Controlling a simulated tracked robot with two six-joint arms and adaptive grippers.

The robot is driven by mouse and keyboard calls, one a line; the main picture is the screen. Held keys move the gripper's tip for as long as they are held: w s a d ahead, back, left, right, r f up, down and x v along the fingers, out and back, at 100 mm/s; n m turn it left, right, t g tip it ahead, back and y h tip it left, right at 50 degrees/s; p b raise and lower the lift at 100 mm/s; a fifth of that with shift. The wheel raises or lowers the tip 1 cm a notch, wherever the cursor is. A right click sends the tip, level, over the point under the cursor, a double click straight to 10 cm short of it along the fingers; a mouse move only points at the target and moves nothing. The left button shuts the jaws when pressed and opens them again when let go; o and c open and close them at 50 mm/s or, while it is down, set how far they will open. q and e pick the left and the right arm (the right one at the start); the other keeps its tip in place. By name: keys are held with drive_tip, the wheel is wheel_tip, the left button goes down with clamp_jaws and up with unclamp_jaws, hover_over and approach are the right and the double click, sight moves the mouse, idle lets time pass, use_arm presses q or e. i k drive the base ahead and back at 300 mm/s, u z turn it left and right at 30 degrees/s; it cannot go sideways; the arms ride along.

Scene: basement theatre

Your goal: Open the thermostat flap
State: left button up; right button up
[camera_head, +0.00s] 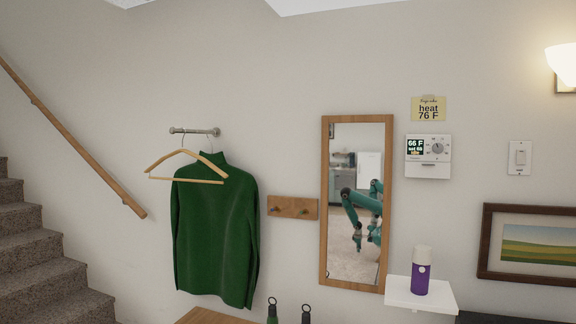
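The thermostat (428,156) is a white box on the wall, right of the mirror. Its small dark screen reads 66 F with smaller lines below, and a round grey dial sits beside the screen. The flap (428,170) is the white strip along its lower part, below a dark line; it looks closed. Neither gripper shows directly; teal arms appear only as a reflection in the mirror, too small to read the fingers.
A wood-framed mirror (324,200) hangs left of the thermostat. Below it, a white shelf (440,299) juts out with a purple bottle (421,278) on it. A light switch (520,157) and framed picture (535,243) are to the right. A green sweater (215,235) hangs left.

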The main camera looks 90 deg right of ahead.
sight(419, 170)
drive_tip(key=u, duration=0.6)
drive_tip(key=i, duration=0.25)
drive_tip(key=z, duration=2.25)
drive_tip(key=i, duration=0.2)
drive_tip(key=z, duration=1.75)
drive_tip(key=k, duration=0.55)
drive_tip(key=z, duration=0.45)
drive_tip(key=i, duration=1.6)
drive_tip(key=u, duration=0.35)
